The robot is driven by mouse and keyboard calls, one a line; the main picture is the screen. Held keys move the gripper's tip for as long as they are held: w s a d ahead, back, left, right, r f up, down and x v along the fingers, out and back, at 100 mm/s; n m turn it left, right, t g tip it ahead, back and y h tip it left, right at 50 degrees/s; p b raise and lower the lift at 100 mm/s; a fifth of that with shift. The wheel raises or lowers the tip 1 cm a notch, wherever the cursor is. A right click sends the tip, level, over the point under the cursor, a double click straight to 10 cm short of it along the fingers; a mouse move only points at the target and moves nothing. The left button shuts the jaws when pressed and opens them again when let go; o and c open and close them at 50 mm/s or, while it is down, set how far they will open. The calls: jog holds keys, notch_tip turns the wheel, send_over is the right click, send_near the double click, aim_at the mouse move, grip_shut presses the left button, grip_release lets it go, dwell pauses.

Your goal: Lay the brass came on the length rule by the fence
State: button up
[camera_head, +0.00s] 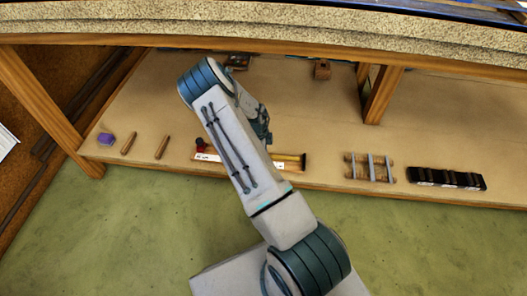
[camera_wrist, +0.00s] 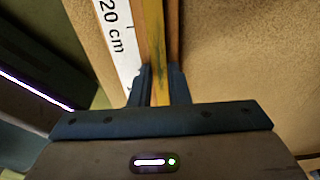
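The length rule (camera_wrist: 118,45) shows in the wrist view as a white strip marked "20 cm"; its white left part (camera_head: 208,157) also shows in the head view. A yellow brass came (camera_wrist: 154,35) runs lengthwise beside the white strip, at or just above the rule's bed. A brown raised strip (camera_wrist: 173,25), seemingly the fence, runs along the came's right side. My gripper (camera_wrist: 160,80) has a finger on each side of the came, close against it, and looks shut on it. Any small gap under the came cannot be seen. In the head view my arm hides the gripper and the rule's middle.
A small rack with grey bars (camera_head: 371,168) and a black slotted holder (camera_head: 448,179) stand to the right. A wooden post (camera_head: 382,95) stands behind.

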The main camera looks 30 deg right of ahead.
jog(key=o, duration=0.4)
